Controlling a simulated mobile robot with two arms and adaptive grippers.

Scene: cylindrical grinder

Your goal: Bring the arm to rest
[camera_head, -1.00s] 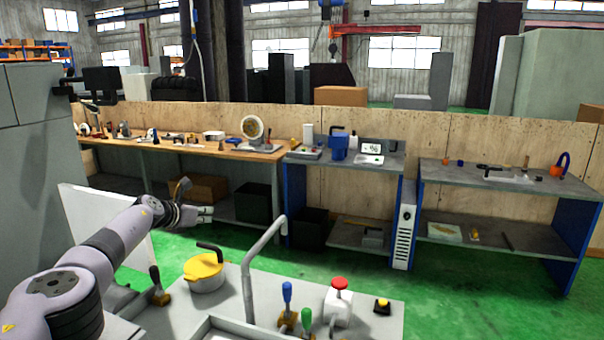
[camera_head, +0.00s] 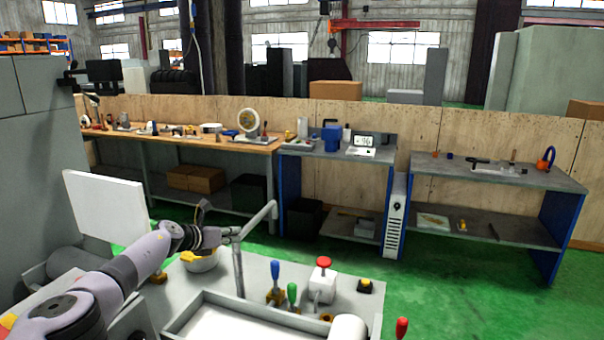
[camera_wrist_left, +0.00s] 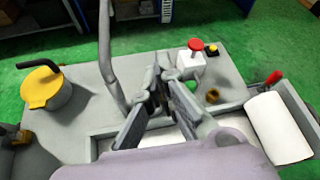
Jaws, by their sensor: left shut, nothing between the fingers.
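My left arm (camera_head: 135,270) reaches in from the lower left of the head view, over the grey machine top. Its gripper (camera_head: 236,234) is shut and empty. In the head view its tips appear against the bent grey pipe (camera_head: 239,265); I cannot tell whether they touch. In the left wrist view the gripper (camera_wrist_left: 156,82) points away over the machine, to the right of the pipe (camera_wrist_left: 108,60). My right gripper is in neither view.
A yellow-lidded pot (camera_wrist_left: 46,88), blue lever (camera_head: 275,272), green lever (camera_head: 292,293) and red button (camera_head: 323,262) stand on the machine. A white roll (camera_wrist_left: 278,125) and red-handled lever (camera_wrist_left: 273,78) are at right. Workbenches (camera_head: 480,173) stand beyond the green floor.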

